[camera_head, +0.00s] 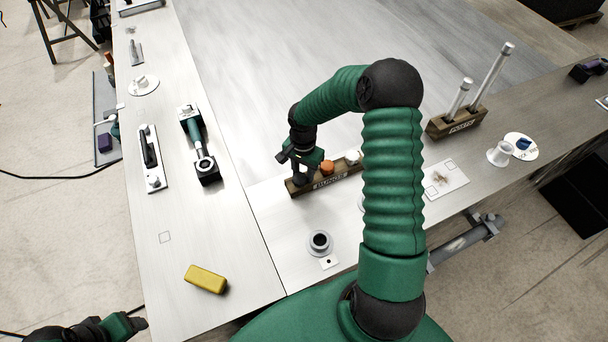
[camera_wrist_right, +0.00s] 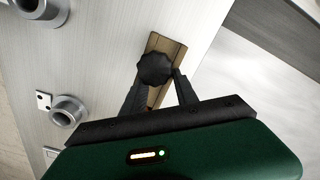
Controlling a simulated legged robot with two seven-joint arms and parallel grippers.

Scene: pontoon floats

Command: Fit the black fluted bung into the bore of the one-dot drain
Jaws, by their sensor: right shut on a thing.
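My right gripper (camera_head: 301,172) is at the left end of the wooden bung rack (camera_head: 336,181). In the right wrist view its fingers (camera_wrist_right: 160,88) are shut on the black fluted bung (camera_wrist_right: 155,68), which shows over the rack (camera_wrist_right: 168,42). I cannot tell whether the bung is still seated or lifted clear. The one-dot drain (camera_head: 320,242) is a grey collar with a dark bore, nearer me than the rack, beside a white one-dot plate (camera_head: 328,262). Its bore looks empty. Part of my left arm and gripper (camera_head: 138,322) shows at bottom left; its jaws are unclear.
An orange bung (camera_head: 327,168) and a white bung (camera_head: 352,157) are in the rack. A two-dot drain (camera_wrist_right: 68,112) is mostly behind my right arm in the head view. A yellow block (camera_head: 206,279) lies front left. A post rack (camera_head: 456,122) stands right.

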